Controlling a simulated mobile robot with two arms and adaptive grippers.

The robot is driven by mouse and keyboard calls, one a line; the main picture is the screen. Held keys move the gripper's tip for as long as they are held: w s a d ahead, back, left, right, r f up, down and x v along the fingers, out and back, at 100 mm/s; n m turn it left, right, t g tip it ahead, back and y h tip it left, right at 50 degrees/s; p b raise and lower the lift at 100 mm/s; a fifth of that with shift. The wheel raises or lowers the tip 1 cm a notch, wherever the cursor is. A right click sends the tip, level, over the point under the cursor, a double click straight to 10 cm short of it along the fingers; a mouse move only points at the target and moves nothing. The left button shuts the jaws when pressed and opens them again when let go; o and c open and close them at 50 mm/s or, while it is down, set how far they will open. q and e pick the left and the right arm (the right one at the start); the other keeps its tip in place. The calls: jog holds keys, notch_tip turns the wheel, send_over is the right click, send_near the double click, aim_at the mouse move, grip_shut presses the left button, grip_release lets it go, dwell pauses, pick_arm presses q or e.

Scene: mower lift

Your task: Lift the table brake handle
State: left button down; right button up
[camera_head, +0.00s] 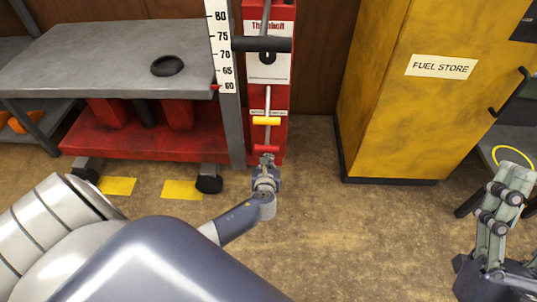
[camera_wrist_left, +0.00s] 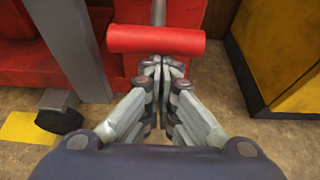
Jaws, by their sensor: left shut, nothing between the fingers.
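A red column (camera_head: 252,100) stands beside the lift table in the head view. Low on it is a short red crossbar handle (camera_head: 265,149), with a yellow crossbar handle (camera_head: 266,121) above it under a small label I cannot read. My left gripper (camera_head: 266,162) is shut and empty, just below the red handle. In the left wrist view the red handle (camera_wrist_left: 155,40) lies across the top, and my left fingertips (camera_wrist_left: 161,63) meet at its lower edge; I cannot tell whether they touch it. My right gripper (camera_head: 508,182) is at the far right, far from the column.
The grey lift table (camera_head: 110,50) on its red base and wheels stands left of the column, with a black ring (camera_head: 167,66) on top. A height scale (camera_head: 222,50) runs up its post. A yellow fuel cabinet (camera_head: 400,120) stands to the right. The floor between is clear.

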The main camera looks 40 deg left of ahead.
jog(key=w+f+g+h+p, duration=0.2)
jog(key=w+f+g, duration=0.25)
jog(key=f, duration=0.25)
jog(key=w+f+g+h+p, duration=0.1)
jog(key=w+f+g, duration=0.2)
jog(key=f+g, duration=0.3)
pick_arm(q)
notch_tip(320, 180, up, 3)
jog(key=p, duration=0.3)
jog(key=shift+s+d+g+p, duration=0.15)
jog(key=shift+g+p, duration=0.15)
jog(key=shift+p, duration=0.05)
pick_arm(e)
jog(key=s+d+f+g+h, duration=0.1)
jog(key=s+d+f+g, duration=0.1)
jog(key=s+f+g, duration=0.2)
jog(key=s+d+f+g+h, duration=0.2)
jog(key=s+f+g, duration=0.2)
jog(key=f, duration=0.7)
jog(key=shift+f+m, duration=0.3)
jog(key=shift+m, duration=0.1)
pick_arm(q)
jog(key=shift+r, duration=0.1)
pick_arm(e)
jog(key=shift+s, duration=0.1)
